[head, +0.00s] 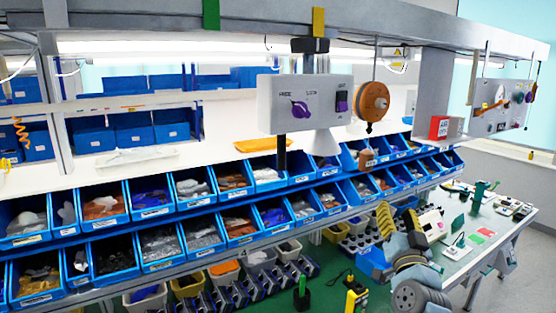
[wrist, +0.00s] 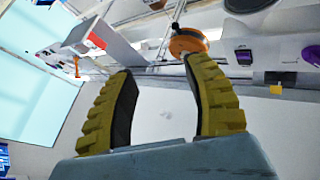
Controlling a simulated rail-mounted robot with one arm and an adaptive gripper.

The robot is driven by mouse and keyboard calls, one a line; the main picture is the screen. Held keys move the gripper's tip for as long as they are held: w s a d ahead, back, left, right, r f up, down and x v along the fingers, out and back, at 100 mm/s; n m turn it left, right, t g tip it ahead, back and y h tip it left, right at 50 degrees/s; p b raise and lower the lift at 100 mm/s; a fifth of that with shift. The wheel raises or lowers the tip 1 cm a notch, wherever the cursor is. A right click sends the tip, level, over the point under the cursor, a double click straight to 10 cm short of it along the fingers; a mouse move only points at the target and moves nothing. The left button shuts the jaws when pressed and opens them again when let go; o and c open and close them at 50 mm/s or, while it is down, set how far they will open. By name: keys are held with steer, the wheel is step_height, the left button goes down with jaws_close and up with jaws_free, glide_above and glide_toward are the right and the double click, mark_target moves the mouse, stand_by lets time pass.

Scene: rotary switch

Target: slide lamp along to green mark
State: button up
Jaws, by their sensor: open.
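The lamp unit is a pale grey box (head: 300,103) with a purple knob (head: 300,109), a purple switch (head: 342,101) and a white cone below. It hangs from a dark carriage (head: 310,45) under the overhead rail. The green mark (head: 211,14) is on the rail to the left of the carriage; a yellow mark (head: 318,22) is just above the carriage. My gripper (head: 398,210) is low at the right, open and empty, apart from the lamp. In the wrist view my gripper (wrist: 160,65) points up, with the lamp box (wrist: 275,45) at the upper right.
An orange reel (head: 371,102) hangs right of the lamp, beside a box with a red label (head: 438,127) and a second control panel (head: 500,105). Blue bins (head: 160,195) fill the shelves below and behind. The rail (head: 120,18) looks clear between lamp and green mark.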

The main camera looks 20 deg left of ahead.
steer(key=s+a+r+n+g+y+b, duration=0.2)
steer(key=a+r+n+g+y, duration=0.25)
steer(key=a+r, duration=0.2)
steer(key=n+g+y, duration=0.4)
steer(key=n+g, duration=0.2)
steer(key=n, duration=0.1)
glide_toward(284, 153)
steer(key=p+x, duration=0.2)
steer(key=x, duration=0.7)
steer(key=shift+w+a, duration=0.1)
steer(key=shift+a, duration=0.1)
steer(key=shift+x, duration=0.9)
steer(key=shift+f+m, duration=0.1)
steer(key=shift+m, duration=0.15)
jaws_close()
